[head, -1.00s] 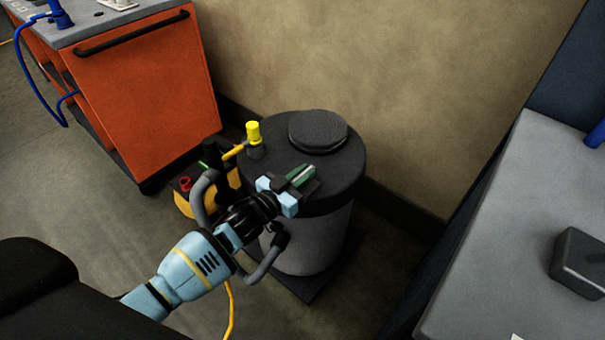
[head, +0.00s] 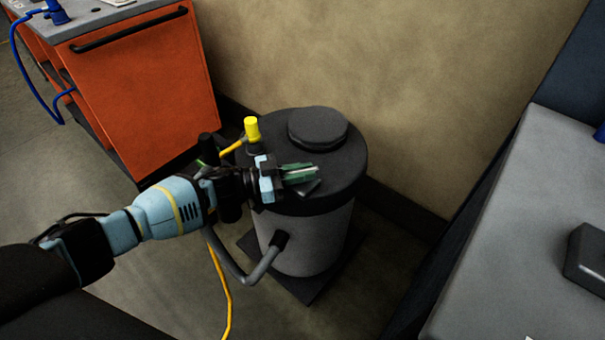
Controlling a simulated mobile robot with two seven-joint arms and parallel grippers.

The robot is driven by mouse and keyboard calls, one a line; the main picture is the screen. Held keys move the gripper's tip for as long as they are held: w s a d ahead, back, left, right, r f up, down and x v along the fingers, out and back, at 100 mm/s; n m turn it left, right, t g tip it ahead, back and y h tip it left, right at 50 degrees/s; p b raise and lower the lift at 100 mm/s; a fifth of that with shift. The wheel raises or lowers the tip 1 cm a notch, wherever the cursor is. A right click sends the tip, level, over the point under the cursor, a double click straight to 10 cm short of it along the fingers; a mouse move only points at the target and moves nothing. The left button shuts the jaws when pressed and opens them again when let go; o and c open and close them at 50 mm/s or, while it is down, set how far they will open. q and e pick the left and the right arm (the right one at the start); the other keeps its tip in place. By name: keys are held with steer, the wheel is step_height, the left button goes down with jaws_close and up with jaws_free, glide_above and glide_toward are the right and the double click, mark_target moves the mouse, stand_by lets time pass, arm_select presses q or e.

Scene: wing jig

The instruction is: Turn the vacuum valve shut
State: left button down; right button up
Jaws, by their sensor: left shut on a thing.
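My left gripper (head: 299,174) reaches in from the left over the lid's near side, pointing right. Its green-faced fingers are shut around a thin light strip, which looks like the vacuum valve's handle. The fingers cover most of it, and the valve body under them is hidden, so its exact angle is hard to tell. My right gripper does not show.
A yellow-capped fitting (head: 252,128) with a yellow tube stands on the lid, close behind the gripper. A grey hose (head: 262,268) joins the canister's front. An orange cabinet (head: 148,92) is at upper left, a grey bench (head: 505,215) at right, a wall behind.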

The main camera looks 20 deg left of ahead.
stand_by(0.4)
arm_select(q)
steer(key=c, duration=1.4)
jaws_free()
steer(key=shift+c, duration=0.2)
steer(key=shift+a, duration=0.1)
steer(key=shift+v, duration=3.85)
